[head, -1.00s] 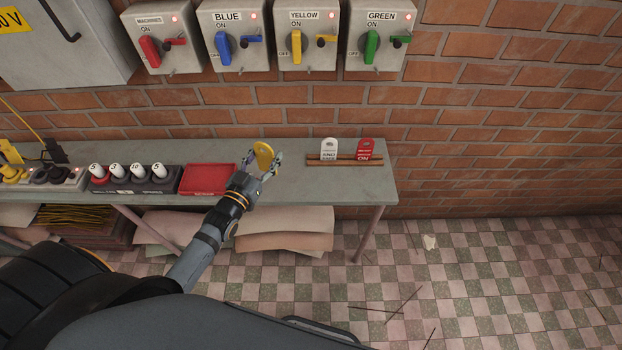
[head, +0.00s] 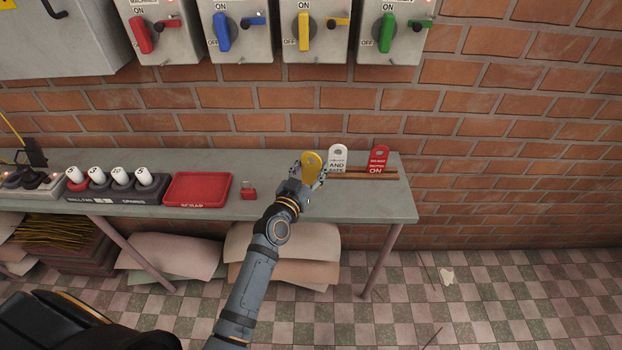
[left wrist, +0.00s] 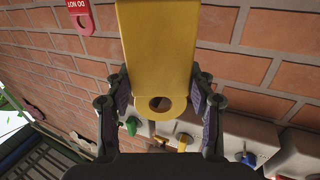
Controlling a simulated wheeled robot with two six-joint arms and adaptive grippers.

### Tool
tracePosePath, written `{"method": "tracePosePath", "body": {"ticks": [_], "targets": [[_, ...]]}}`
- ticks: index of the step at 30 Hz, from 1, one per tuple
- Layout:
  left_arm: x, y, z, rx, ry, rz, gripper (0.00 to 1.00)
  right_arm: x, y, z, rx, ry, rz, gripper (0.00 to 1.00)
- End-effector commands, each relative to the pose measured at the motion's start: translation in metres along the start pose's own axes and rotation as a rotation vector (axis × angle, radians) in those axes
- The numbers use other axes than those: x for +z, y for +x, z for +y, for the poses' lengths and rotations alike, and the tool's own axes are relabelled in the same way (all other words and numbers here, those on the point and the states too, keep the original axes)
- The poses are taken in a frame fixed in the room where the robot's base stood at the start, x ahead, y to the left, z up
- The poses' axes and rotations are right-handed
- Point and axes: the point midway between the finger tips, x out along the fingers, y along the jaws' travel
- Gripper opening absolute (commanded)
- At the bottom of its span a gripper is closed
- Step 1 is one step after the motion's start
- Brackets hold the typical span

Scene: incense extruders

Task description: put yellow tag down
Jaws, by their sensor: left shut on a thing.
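The yellow tag (head: 311,162) is upright in my left gripper (head: 307,178), above the shelf near the left end of the wooden tag rack (head: 352,174). In the left wrist view the tag (left wrist: 157,50) sits between the two fingers of my left gripper (left wrist: 160,108), with its holed end towards the palm. A white tag (head: 337,156) and a red tag (head: 378,159) stand in the rack to the right of the gripper. The gripper hides the rack's left end. My right gripper is not in view.
On the grey shelf (head: 235,208) are a red scrap tray (head: 196,188), a small red padlock (head: 248,191) and a holder with several white-topped knobs (head: 118,186). Switch boxes, including the yellow one (head: 303,35), hang on the brick wall above. The shelf's right end is clear.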

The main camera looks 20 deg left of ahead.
Motion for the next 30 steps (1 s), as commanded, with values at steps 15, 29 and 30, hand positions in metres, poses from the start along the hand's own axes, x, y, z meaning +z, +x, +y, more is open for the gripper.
{"method": "tracePosePath", "body": {"ticks": [15, 29, 30], "targets": [[0.033, -0.001, -0.001, 0.0, 0.001, 0.0, 0.24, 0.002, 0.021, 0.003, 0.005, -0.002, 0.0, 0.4], [0.042, -0.001, -0.001, 0.0, 0.001, 0.0, 0.24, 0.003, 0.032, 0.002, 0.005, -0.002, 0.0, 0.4], [0.042, -0.001, -0.001, 0.0, 0.001, -0.001, 0.56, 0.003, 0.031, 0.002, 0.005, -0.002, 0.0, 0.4]]}}
